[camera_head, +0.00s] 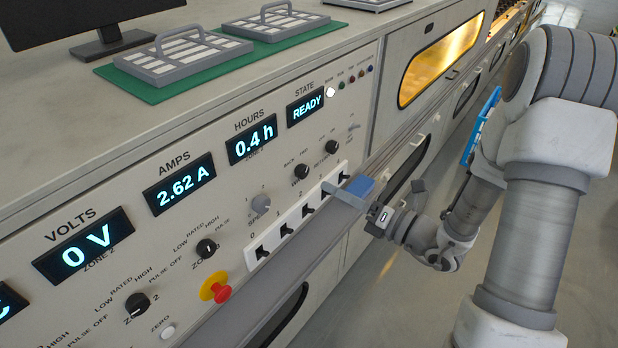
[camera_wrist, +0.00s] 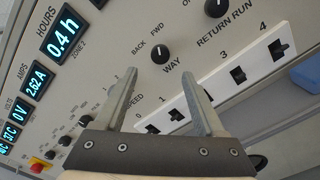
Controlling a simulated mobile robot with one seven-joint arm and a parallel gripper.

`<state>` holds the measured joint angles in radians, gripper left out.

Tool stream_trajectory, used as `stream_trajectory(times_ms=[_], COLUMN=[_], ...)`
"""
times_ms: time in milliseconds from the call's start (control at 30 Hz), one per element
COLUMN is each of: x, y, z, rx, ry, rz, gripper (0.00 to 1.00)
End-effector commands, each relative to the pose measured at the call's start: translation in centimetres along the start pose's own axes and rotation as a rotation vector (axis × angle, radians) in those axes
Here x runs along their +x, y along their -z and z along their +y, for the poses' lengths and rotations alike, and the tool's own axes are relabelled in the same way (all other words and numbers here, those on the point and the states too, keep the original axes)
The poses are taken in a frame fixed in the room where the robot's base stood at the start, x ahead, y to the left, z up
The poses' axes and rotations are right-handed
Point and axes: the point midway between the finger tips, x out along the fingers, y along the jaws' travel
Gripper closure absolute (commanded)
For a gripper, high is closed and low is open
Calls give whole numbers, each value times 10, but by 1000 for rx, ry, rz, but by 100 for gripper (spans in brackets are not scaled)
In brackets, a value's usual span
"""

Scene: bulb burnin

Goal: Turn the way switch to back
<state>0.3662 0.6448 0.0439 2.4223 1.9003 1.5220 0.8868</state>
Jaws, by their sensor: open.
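The way switch is a round black knob (camera_wrist: 160,53) on the light panel, with BACK printed to its left, FWD above it and WAY below. A small pale mark shows near its upper edge; I cannot tell surely which label it points to. In the head view the same switch (camera_head: 301,171) sits above the white strip. My gripper (camera_wrist: 158,72) is open and empty, its two grey fingers apart and pointing toward the panel near the switch. In the head view my gripper (camera_head: 346,196) is in front of the strip's right part, below and right of the switch.
The RETURN RUN knob (camera_wrist: 216,6) is up and right of the switch. The white strip (camera_wrist: 210,83) of numbered slots runs below. A blue block (camera_head: 361,187) is by the ledge. A red button (camera_head: 221,294) sits lower left. The state display (camera_head: 305,106) reads READY.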

Motion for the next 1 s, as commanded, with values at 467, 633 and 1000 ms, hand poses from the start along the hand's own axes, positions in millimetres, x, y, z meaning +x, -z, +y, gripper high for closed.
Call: stream_trajectory(times_ms=[467, 633, 1000], x=[77, 82, 82], y=[0, 0, 0], z=[0, 0, 0], rx=[-1, 0, -1], ry=[-2, 0, 0], rz=[1, 1, 0], gripper=[29, 29, 61])
